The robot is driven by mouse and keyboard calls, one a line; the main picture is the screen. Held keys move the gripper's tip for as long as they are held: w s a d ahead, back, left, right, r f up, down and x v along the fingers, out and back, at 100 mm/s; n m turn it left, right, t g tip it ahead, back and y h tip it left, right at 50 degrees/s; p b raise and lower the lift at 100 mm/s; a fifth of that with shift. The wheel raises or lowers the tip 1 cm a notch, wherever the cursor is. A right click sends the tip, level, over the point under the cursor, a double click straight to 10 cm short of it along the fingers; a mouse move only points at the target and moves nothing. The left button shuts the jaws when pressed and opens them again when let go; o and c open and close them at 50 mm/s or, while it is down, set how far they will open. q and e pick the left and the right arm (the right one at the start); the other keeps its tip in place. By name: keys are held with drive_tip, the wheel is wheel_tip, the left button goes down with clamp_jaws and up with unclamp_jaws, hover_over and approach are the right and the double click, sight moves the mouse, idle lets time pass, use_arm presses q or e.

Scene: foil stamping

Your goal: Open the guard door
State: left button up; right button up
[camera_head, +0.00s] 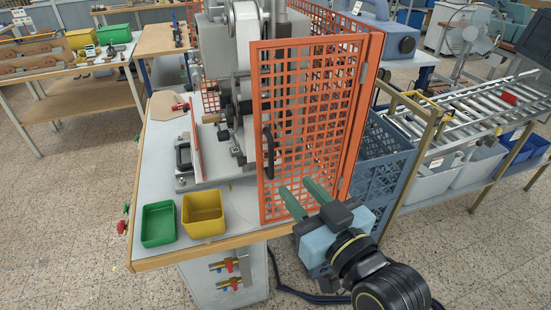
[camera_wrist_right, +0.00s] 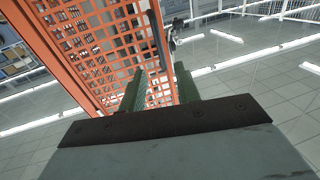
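The guard door (camera_head: 310,130) is an orange mesh panel in front of the press, meeting another orange mesh panel (camera_head: 368,110) at its right edge. Its left edge stands free, and the press shows to the left of it. A dark upright handle (camera_head: 268,152) is on its left side; the handle also shows in the right wrist view (camera_wrist_right: 158,40). My right gripper (camera_head: 297,192), with green fingers, is in front of the door's lower part, below and right of the handle. The fingers are apart with nothing seen between them. My left gripper is not in view.
A green bin (camera_head: 158,223) and a yellow bin (camera_head: 203,214) stand at the table's front left. A blue crate (camera_head: 385,160) stands right of the door, beside a roller conveyor (camera_head: 470,105). The floor in front of the table is partly clear.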

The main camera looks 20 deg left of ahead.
sight(273, 159)
drive_tip(key=p+x, duration=0.1)
drive_tip(key=x, duration=0.8)
clamp_jaws()
